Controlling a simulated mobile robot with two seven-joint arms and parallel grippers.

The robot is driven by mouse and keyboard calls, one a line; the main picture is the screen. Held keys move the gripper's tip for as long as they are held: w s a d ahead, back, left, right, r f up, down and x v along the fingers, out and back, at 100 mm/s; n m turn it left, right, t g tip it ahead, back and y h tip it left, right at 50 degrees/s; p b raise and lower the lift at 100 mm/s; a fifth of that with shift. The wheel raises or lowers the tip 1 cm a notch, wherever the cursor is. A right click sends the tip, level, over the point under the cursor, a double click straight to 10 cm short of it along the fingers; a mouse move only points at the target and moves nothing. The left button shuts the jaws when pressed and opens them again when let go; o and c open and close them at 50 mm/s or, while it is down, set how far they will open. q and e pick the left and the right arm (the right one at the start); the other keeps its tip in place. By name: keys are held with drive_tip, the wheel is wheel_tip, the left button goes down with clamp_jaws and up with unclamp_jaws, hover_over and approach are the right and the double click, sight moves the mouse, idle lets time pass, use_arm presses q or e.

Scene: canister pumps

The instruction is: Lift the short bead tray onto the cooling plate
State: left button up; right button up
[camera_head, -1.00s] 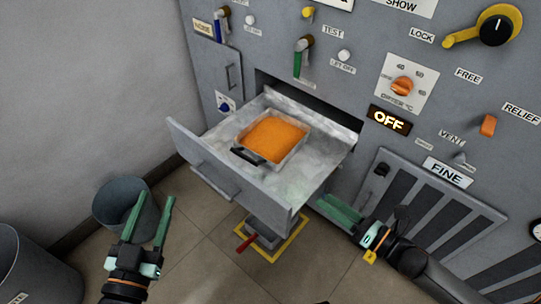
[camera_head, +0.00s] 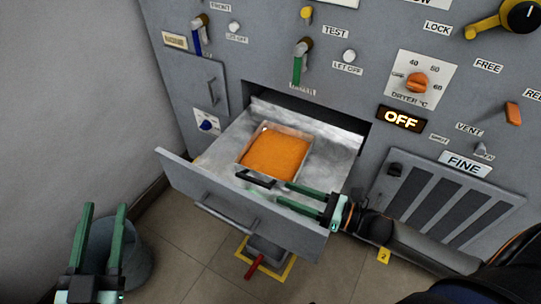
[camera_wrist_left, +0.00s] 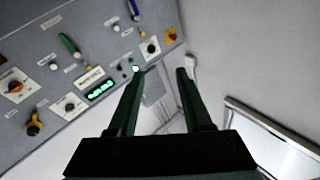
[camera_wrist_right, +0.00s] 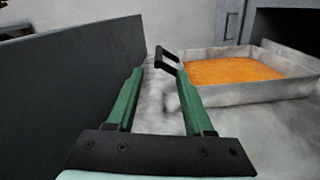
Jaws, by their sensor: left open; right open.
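The bead tray (camera_head: 245,157) is a shallow metal tray of orange beads with a dark handle (camera_head: 257,180) at its near side. It sits in the open drawer (camera_head: 215,190). My right gripper (camera_head: 284,191) is open inside the drawer, its fingers pointing at the handle. In the right wrist view the handle (camera_wrist_right: 166,60) stands just ahead, roughly between the fingertips (camera_wrist_right: 150,75); contact cannot be told. My left gripper (camera_head: 104,208) is open and empty at lower left, in front of a bin. I cannot make out which surface is the cooling plate.
The drawer's tall front panel (camera_head: 235,205) stands close beside my right gripper. The grey machine front (camera_head: 350,110) rises behind with levers and knobs. A grey bin (camera_head: 140,260) stands on the floor at left. A red pedal (camera_head: 254,268) lies below the drawer.

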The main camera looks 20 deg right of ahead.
sight(252, 179)
drive_tip(key=x, duration=0.5)
drive_tip(key=shift+w+a+b, duration=0.25)
drive_tip(key=shift+b, duration=0.1)
use_arm(q)
drive_tip(key=s+r+m+t+h, duration=0.2)
drive_tip(key=s+r+m+h, duration=0.1)
drive_tip(key=r, duration=0.4)
drive_tip(key=shift+d+r+h+b, duration=0.35)
drive_tip(key=shift+d+r+h, duration=0.05)
use_arm(e)
drive_tip(key=shift+x, duration=2.4)
drive_tip(key=shift+s+a, duration=0.1)
clamp_jaws()
drive_tip(key=shift+r, duration=0.15)
